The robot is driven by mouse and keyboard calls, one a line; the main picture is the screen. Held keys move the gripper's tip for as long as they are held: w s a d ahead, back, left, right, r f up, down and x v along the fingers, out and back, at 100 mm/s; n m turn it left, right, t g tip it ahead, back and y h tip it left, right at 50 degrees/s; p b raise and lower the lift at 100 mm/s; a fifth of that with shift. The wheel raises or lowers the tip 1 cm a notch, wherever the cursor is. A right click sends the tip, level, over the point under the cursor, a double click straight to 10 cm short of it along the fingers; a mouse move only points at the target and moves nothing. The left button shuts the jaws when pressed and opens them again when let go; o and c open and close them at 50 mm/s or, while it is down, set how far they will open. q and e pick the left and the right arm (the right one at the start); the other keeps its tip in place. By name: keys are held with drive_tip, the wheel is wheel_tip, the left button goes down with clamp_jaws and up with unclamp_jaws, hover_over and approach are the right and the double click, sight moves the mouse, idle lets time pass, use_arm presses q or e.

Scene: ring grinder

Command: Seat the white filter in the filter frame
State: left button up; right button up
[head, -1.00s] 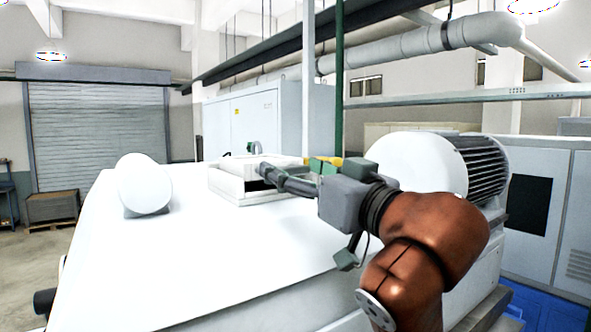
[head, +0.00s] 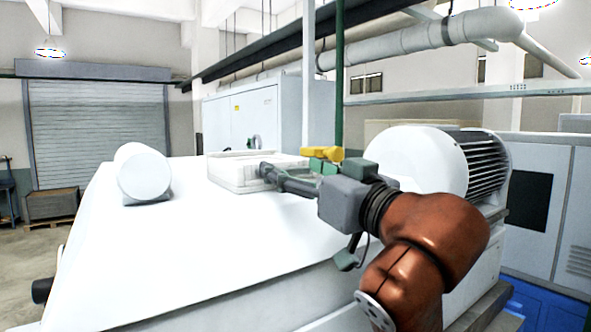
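The white filter (head: 248,158) is a pale slab lying about level at the top of the filter frame. The filter frame (head: 228,183) is a low white box on the white machine top, left of my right gripper. Filter and frame blend together, so I cannot tell whether the filter sits fully down inside. My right gripper (head: 265,173) reaches in from the right, with its dark fingertips at the right front side of the filter and frame. The fingers are too small to tell if they are open or shut on the filter. My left gripper is not in view.
A white cylinder (head: 143,172) lies on the machine top (head: 200,240) to the left. A large white motor (head: 415,160) with dark fins stands behind my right arm. A yellow part (head: 322,153) sits just behind the gripper. The front machine top is clear.

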drive_tip(key=o, duration=0.5)
drive_tip(key=shift+s, duration=0.1)
drive_tip(key=v, duration=1.2)
drive_tip(key=shift+s, duration=0.1)
drive_tip(key=b+v, duration=0.6)
drive_tip(key=v, duration=0.5)
drive_tip(key=shift+s+d, duration=0.25)
drive_tip(key=shift+s, duration=0.05)
idle(1.1)
